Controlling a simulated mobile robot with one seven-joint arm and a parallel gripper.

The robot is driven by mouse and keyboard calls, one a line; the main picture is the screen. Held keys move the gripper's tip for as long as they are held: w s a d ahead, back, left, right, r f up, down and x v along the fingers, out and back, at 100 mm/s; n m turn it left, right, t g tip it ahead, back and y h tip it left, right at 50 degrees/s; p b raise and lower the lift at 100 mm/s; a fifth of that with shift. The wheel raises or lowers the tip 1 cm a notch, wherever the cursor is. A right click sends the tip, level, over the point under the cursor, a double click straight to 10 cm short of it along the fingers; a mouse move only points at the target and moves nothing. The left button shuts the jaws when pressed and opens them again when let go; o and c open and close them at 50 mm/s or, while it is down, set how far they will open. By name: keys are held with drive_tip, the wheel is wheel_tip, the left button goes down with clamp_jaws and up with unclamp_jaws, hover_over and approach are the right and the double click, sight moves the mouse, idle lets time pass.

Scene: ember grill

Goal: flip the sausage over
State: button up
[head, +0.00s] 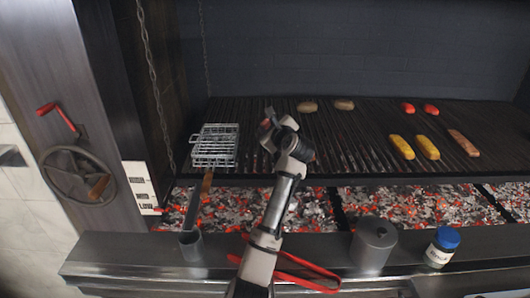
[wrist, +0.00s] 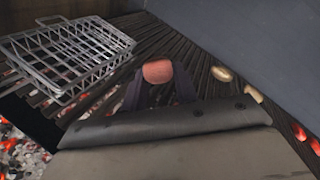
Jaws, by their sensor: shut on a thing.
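My gripper (wrist: 158,92) is shut on a sausage (wrist: 157,71), whose reddish-brown rounded end shows between the dark fingers in the wrist view. Most of the sausage's length is hidden by the fingers. In the head view my gripper (head: 268,122) is over the left-middle part of the grill grate (head: 335,150), just right of the wire basket. I cannot tell whether the sausage touches the bars. Another reddish-brown sausage (head: 463,143) lies on the grate at the far right.
A wire grill basket (head: 214,146) is close to the left of my gripper. Two brown pieces (head: 307,107) lie behind it. Yellow pieces (head: 401,147) and red pieces (head: 431,109) lie to the right. A grey canister (head: 373,243) and a blue-lidded jar (head: 442,247) stand on the front ledge.

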drive_tip(key=m+h, duration=0.1)
drive_tip(key=m, duration=0.1)
drive_tip(key=m+h, duration=0.1)
drive_tip(key=m, duration=0.1)
drive_tip(key=m+h, duration=0.1)
drive_tip(key=m, duration=0.1)
drive_tip(key=shift+a+r+m+t, duration=0.15)
drive_tip(key=shift+a+m+t, duration=0.15)
drive_tip(key=shift+a+t, duration=0.1)
drive_tip(key=m, duration=0.1)
drive_tip(key=m+h, duration=0.1)
drive_tip(key=m, duration=0.1)
drive_tip(key=m+h, duration=0.1)
drive_tip(key=shift+a+r+m, duration=0.15)
drive_tip(key=shift+a+m, duration=0.1)
drive_tip(key=shift+m, duration=0.35)
drive_tip(key=f, duration=0.1)
drive_tip(key=w+f+b, duration=0.1)
drive_tip(key=f, duration=0.1)
drive_tip(key=w+f+b, duration=0.1)
drive_tip(key=f, duration=0.1)
drive_tip(key=shift+d, duration=0.2)
drive_tip(key=shift+s+f+h+b, duration=0.1)
drive_tip(key=shift+f+h+b, duration=0.2)
drive_tip(key=shift+f+b, duration=0.15)
drive_tip(key=shift+r, duration=0.1)
drive_tip(key=o, duration=0.6)
drive_tip(key=shift+c, duration=0.2)
drive_tip(key=o, duration=0.6)
drive_tip(key=shift+c, duration=0.2)
